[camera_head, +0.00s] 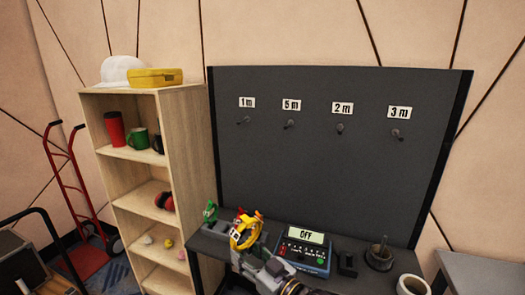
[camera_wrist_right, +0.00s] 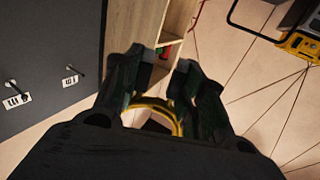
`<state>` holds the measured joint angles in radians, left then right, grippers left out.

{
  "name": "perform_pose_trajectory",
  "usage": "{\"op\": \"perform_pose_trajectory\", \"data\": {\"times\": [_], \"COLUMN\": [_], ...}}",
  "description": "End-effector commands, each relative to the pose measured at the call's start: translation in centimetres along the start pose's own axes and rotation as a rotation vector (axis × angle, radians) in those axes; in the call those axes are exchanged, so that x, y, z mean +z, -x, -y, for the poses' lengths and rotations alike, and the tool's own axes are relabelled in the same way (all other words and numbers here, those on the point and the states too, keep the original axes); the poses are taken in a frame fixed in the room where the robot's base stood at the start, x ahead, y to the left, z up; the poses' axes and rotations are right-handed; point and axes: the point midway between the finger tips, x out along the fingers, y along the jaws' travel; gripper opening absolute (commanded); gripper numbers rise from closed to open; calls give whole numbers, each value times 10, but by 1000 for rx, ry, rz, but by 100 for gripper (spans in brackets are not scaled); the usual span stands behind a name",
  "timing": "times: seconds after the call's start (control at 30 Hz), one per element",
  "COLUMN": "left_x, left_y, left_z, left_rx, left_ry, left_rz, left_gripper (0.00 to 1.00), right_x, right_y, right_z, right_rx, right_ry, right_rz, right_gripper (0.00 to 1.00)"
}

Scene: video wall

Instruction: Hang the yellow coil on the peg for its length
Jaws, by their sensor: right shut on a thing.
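The yellow coil (camera_head: 246,232) is at my right gripper (camera_head: 246,238), above the near edge of the bench. In the right wrist view the yellow coil (camera_wrist_right: 152,104) forms a loop between the two dark fingers (camera_wrist_right: 162,75), which are shut on it. The grey board carries pegs labelled 1 m (camera_head: 243,121), 5 m (camera_head: 290,124), 2 m (camera_head: 340,128) and 3 m (camera_head: 397,134). All of these pegs are bare. I cannot read a length on the coil. My left gripper is not in view.
On the bench stand a meter (camera_head: 305,250) whose display reads OFF, a dark round holder (camera_head: 379,256) and a pale cup (camera_head: 412,286). A green item (camera_head: 210,212) is left of the coil. A wooden shelf (camera_head: 182,150) stands left of the board. Space before the pegs is clear.

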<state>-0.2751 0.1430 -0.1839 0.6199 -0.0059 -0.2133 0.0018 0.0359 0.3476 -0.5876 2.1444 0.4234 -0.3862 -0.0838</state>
Motion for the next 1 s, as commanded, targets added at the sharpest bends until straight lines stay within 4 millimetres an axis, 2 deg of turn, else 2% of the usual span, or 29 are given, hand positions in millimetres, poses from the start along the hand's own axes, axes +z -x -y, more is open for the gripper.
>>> {"op": "perform_pose_trajectory", "data": {"times": [0.1,0.3,0.6,0.83,1.0], "left_x": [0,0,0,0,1], "left_y": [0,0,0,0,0], "left_z": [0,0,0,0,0], "left_rx": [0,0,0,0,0], "left_ry": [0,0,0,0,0], "left_rz": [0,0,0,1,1], "left_gripper": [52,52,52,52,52], "right_x": [-16,-33,-46,-41,-17], "right_y": [0,3,15,33,61], "right_z": [-16,-42,-82,-120,-159], "right_rx": [42,112,228,345,467], "right_ry": [-3,-4,-5,-5,-6], "right_rz": [-4,-3,0,1,4], "right_gripper": [0,0,0,0,0]}}
